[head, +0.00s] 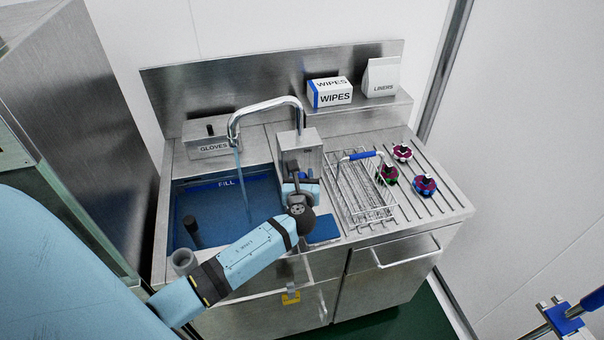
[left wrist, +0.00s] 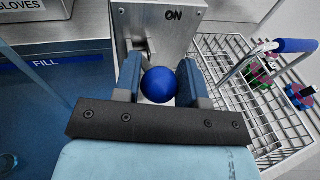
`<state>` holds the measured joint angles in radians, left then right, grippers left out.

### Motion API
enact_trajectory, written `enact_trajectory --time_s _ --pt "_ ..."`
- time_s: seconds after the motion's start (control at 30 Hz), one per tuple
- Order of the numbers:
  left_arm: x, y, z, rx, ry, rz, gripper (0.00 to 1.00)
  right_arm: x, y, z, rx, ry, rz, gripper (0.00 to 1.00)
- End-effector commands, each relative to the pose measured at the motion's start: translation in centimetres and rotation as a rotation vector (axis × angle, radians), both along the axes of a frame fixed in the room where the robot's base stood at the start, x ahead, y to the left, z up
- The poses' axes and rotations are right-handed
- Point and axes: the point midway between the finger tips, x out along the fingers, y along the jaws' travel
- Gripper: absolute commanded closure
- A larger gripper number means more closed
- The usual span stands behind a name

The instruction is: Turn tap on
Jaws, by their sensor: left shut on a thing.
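The curved metal tap (head: 268,105) rises behind the sink (head: 180,195). A thin pale-blue stream (head: 243,185) runs from its spout into the basin. A round blue knob (left wrist: 158,85) is in front of this box. My left gripper (head: 302,178) is shut on the knob, with one finger on each side in the left wrist view (left wrist: 158,88). The knob's stem is mostly hidden. My right gripper is not in view.
A wire basket (head: 365,200) with a blue handle stands close to the right of my gripper. Several coloured round parts (head: 424,185) lie on the ribbed drainboard.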

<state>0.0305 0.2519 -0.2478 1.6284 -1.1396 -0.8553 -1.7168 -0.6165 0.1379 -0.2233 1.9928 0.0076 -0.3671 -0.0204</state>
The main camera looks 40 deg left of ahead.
Motion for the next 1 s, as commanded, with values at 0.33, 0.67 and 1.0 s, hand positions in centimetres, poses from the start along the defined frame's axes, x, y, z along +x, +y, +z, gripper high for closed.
enact_trajectory --time_s 0.33,0.67,1.0 --pt "0.2 0.3 0.4 0.005 -0.006 0.003 1.00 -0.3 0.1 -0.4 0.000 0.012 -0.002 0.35" --pt "0.1 0.2 0.2 0.003 -0.003 0.002 0.38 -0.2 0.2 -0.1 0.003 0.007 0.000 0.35" --pt "-1.7 -1.1 0.2 0.001 0.000 0.000 0.38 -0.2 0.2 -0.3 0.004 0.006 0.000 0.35"
